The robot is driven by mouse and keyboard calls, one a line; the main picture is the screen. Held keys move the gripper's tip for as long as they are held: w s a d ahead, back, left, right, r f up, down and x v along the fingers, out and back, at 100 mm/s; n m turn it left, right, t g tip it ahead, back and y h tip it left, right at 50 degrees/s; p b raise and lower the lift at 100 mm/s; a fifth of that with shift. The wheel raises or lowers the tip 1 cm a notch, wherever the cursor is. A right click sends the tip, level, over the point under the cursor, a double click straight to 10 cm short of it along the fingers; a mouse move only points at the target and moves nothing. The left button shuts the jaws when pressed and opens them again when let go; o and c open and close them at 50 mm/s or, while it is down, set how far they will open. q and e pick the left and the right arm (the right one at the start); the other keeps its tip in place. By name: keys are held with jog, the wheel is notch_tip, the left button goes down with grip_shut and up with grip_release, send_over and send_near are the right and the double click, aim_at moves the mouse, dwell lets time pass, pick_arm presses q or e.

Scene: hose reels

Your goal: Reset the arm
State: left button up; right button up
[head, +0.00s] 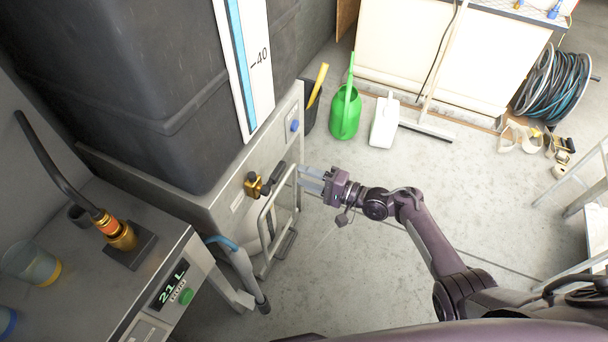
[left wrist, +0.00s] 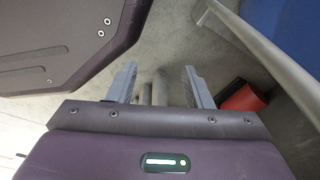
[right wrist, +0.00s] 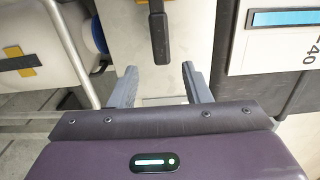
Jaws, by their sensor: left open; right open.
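My right gripper (head: 304,180) is open beside the metal frame below the dark tank, close to a brass valve (head: 253,186) with a black lever handle (head: 279,174). In the right wrist view its two grey fingers (right wrist: 158,80) stand apart with nothing between them. A black handle (right wrist: 159,38) shows just beyond the fingertips, and no contact is visible. My left gripper is out of the head view. In the left wrist view its fingers (left wrist: 160,72) are apart and empty over the concrete floor.
A dark tank (head: 130,90) with a level scale (head: 243,60) stands left. A counter (head: 75,265) holds a hose nozzle (head: 119,236) and a "21 L" display (head: 172,285). A green watering can (head: 345,112), white canister (head: 384,122) and hose reel (head: 553,85) stand behind.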

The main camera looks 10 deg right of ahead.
pick_arm(q)
jog(key=shift+w, duration=0.15)
pick_arm(e)
jog(key=s+d+f+n+g+h+p, duration=0.25)
jog(key=s+f+h, duration=0.25)
jog(key=s+f, duration=0.55)
jog(key=s+d+f+n+g+h+p, duration=0.15)
jog(key=s+f+h+p, duration=0.25)
jog(key=s+f, duration=0.65)
pick_arm(q)
jog(key=s+a+r+p, duration=0.1)
jog(key=s+r+p, duration=0.2)
jog(key=s, duration=0.6)
jog(key=shift+s+a+r, duration=0.4)
jog(key=shift+r, duration=0.3)
pick_arm(e)
jog(key=s+d+f+n+g+h, duration=0.2)
jog(key=s+f, duration=0.1)
jog(key=s, duration=0.5)
jog(key=s+d+f+n+g+h, duration=0.1)
jog(key=s+d+f+n, duration=0.1)
jog(key=s, duration=0.6)
jog(key=s+d+f+n+g+h, duration=0.1)
jog(key=s+d+f+g+h, duration=0.1)
jog(key=s, duration=0.7)
jog(key=shift+d+f+n+g+h, duration=0.3)
jog(key=shift+d+f+n, duration=0.1)
jog(key=shift+d+f, duration=0.45)
